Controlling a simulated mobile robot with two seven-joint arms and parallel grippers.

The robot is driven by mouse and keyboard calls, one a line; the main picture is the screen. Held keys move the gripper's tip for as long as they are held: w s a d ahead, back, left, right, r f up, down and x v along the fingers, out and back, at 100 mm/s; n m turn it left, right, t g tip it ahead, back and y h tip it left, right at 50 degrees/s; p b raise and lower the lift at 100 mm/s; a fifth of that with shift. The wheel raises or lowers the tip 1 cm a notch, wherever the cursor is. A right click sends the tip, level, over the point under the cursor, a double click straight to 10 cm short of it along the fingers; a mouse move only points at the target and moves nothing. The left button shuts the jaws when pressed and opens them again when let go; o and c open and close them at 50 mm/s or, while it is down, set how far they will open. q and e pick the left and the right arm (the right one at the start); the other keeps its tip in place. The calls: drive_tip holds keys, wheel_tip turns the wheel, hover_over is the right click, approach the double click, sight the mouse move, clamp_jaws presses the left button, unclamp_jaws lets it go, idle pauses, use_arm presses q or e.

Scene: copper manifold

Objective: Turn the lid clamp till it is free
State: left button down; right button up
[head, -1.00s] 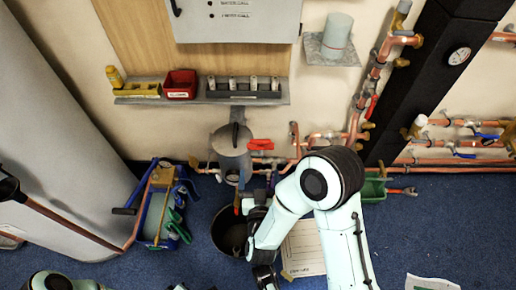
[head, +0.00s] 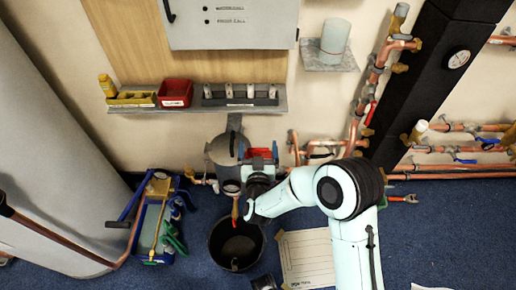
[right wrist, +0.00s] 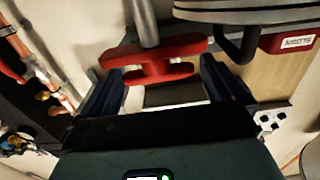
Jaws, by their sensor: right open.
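The lid clamp shows as a red bar-shaped handle (right wrist: 152,60) on a grey stem in the right wrist view. It lies between the fingers of my right gripper (right wrist: 165,88), which is open around it, not closed on it. In the head view the red handle (head: 261,153) is partly hidden by my right gripper (head: 260,160), which is at the right side of the grey lidded vessel (head: 221,150). The vessel's round lid (right wrist: 255,12) and dark lid handle show at the top of the wrist view. My left gripper is not in view.
A black bucket (head: 236,245) stands on the floor below the vessel. Copper pipes (head: 362,110) run to the right. A wall shelf (head: 200,108) with a red bin (head: 175,93) is above. A tool caddy (head: 160,215) stands left, and a paper sheet (head: 308,258) lies on the floor.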

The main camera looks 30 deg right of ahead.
drive_tip(key=shift+w+d, duration=0.1)
drive_tip(key=shift+w, duration=0.05)
drive_tip(key=c, duration=1)
